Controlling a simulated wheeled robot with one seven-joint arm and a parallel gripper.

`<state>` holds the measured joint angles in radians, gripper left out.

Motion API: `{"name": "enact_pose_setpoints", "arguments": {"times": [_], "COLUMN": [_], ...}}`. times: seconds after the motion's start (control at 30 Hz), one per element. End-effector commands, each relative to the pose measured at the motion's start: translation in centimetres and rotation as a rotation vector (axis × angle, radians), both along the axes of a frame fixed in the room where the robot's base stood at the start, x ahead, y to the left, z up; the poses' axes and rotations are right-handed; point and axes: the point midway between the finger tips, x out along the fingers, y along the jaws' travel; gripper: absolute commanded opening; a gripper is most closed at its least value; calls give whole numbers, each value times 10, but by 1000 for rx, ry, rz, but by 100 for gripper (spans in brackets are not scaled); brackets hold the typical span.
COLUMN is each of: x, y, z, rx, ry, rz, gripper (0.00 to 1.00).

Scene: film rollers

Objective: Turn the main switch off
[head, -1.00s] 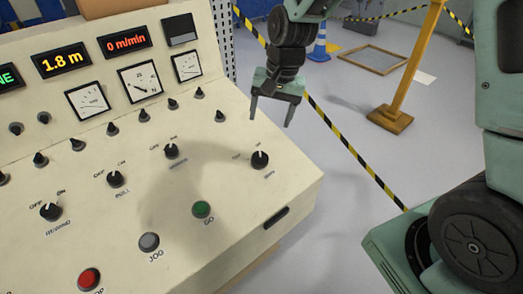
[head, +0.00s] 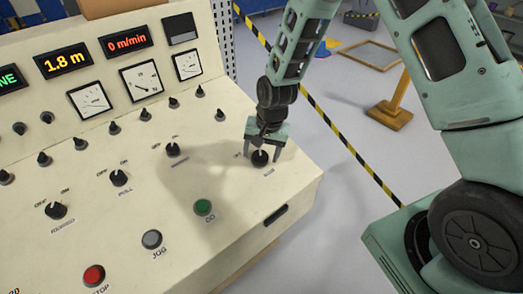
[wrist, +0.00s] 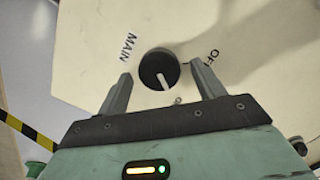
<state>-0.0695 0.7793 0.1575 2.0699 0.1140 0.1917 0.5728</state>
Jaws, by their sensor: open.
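The main switch (head: 260,159) is a round black knob near the right end of the cream control panel. In the wrist view the knob (wrist: 156,66) sits beside the printed word MAIN. Its white pointer line points down and slightly right, towards a partly hidden label starting with O. The OFF label (wrist: 212,56) is to the right of the knob. My gripper (head: 263,154) is open over the switch; in the wrist view my gripper (wrist: 160,72) has one finger on each side of the knob, with gaps visible.
Other black knobs, such as the one marked PULL (head: 119,178), lie to the left. A green button (head: 203,207), a grey button (head: 151,239) and a red stop button (head: 94,275) are nearer the front. Yellow-black tape (head: 345,145) runs along the floor to the right.

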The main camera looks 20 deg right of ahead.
Motion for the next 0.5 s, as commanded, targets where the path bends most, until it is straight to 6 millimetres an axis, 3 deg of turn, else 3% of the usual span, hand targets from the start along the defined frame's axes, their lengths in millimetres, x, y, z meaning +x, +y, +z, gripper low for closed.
{"name": "enact_pose_setpoints", "arguments": {"times": [0.13,0.3,0.5], "x": [0,0,0], "y": [0,0,0], "z": [0,0,1], "rx": [0,0,-1], "ry": [0,0,0], "rz": [0,0,5], "gripper": [68,23,23]}}
